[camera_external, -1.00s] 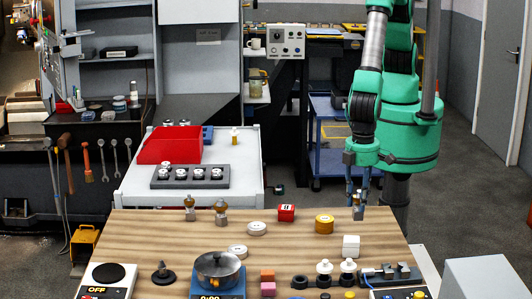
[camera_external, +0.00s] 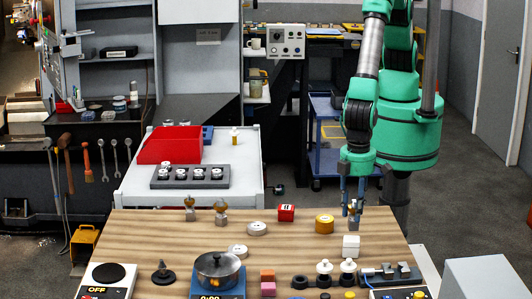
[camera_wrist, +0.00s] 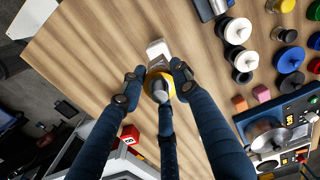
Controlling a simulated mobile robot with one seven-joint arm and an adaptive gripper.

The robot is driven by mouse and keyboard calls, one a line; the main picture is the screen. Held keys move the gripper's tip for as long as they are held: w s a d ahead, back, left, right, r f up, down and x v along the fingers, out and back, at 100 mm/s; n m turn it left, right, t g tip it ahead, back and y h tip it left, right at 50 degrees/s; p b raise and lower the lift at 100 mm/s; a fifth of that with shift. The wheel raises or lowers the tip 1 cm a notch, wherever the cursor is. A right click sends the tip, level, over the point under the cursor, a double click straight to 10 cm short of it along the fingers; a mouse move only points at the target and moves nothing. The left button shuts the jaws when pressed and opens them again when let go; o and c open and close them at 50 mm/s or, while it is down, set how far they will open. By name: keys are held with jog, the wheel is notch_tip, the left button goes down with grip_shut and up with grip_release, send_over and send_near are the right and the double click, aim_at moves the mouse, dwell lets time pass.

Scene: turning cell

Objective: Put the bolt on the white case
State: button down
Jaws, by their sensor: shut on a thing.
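My gripper (camera_external: 353,208) is shut on the bolt (camera_external: 355,223), a small grey metal piece with a brownish part at the fingers. It hangs just behind the white case (camera_external: 351,246), a small white block on the wooden table. In the wrist view my gripper (camera_wrist: 158,80) has its fingers around the bolt (camera_wrist: 160,90), seen end-on as a grey cylinder. There the white case (camera_wrist: 158,49) lies just beyond the fingertips, apart from the bolt. A yellow round case (camera_external: 324,224) stands left of the bolt; in the wrist view it is mostly hidden behind it.
A red block (camera_external: 287,212) and white round cases (camera_external: 257,229) stand to the left. Two metal pieces with brown tops (camera_external: 221,212) stand at the table's back edge. White knobs (camera_external: 348,271), a metal fixture (camera_external: 390,272) and a pot (camera_external: 217,268) fill the front.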

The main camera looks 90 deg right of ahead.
jog(key=shift+f+p, duration=0.4)
jog(key=shift+f, duration=1.05)
jog(key=shift+f, duration=0.2)
jog(key=c, duration=1.3)
grip_release()
jog(key=shift+r, duration=0.15)
jog(key=shift+r+b, duration=1.05)
jog(key=shift+r, duration=4.95)
jog(key=shift+w, duration=0.1)
